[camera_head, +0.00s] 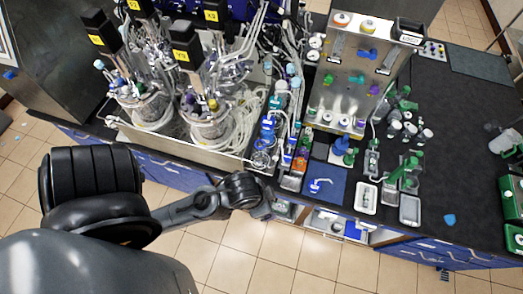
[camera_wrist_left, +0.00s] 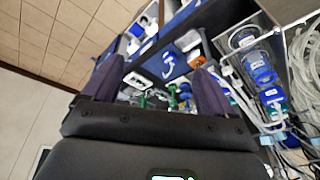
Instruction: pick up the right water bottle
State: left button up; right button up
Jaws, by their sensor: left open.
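Clear bottles with blue caps or collars stand in a row at the bench's front edge, right of the glass reactors. One clear bottle (camera_head: 261,158) is nearest the edge; others are behind it. I cannot tell which is the right water bottle. In the left wrist view, a blue-collared clear bottle (camera_wrist_left: 243,38) and a blue-capped bottle (camera_wrist_left: 262,76) are at the right, outside the jaws. My left gripper (camera_head: 265,211) is in front of and below the bench edge, apart from the bottles. Its fingers (camera_wrist_left: 157,66) are spread and empty. My right gripper is not in view.
Open shelves (camera_head: 325,221) are below. The dark bench (camera_head: 465,135) has free room at the right.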

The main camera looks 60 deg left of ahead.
pick_arm(q)
jog(key=shift+d, duration=0.2)
jog(key=c, duration=0.3)
dwell(0.3)
